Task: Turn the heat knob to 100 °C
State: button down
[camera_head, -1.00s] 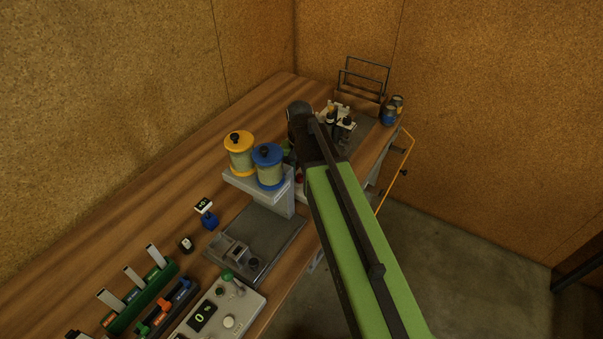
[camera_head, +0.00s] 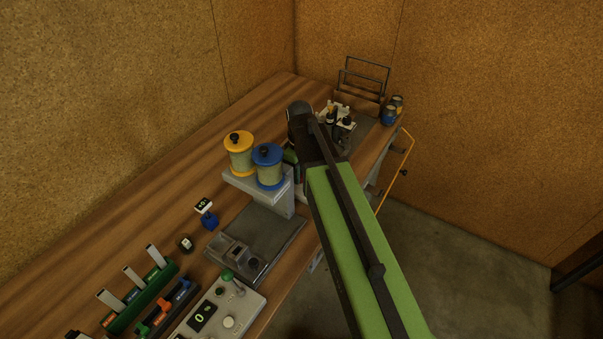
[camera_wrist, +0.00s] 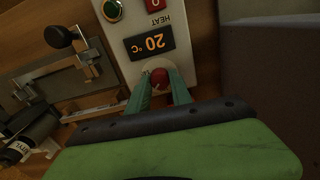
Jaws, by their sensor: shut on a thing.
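The heat knob (camera_wrist: 159,78) is a round red knob in the wrist view, on a pale control panel (camera_wrist: 178,72). My gripper (camera_wrist: 160,84) has its two green fingers on either side of the knob and is shut on it. The panel's dark display (camera_wrist: 152,43) reads 20 °C in orange, upside down in this view, with the word HEAT beside it. In the head view my arm hides the knob and the fingers.
A green button (camera_wrist: 112,9) sits on the same panel. A clamp-like fixture with a black knob (camera_wrist: 57,36) stands left of it. In the head view, yellow (camera_head: 239,155) and blue (camera_head: 269,167) canisters stand close left of my arm.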

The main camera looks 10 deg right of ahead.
jog(key=n, duration=0.4)
jog(key=shift+s+n, duration=0.1)
jog(key=shift+n, duration=0.2)
jog(key=n, duration=0.4)
jog(key=shift+n, duration=0.4)
jog(key=c, duration=1.4)
grip_release()
jog(key=shift+c, duration=0.2)
notch_tip(320, 180, up, 17)
jog(key=p, duration=1.7)
jog(key=shift+r, duration=0.2)
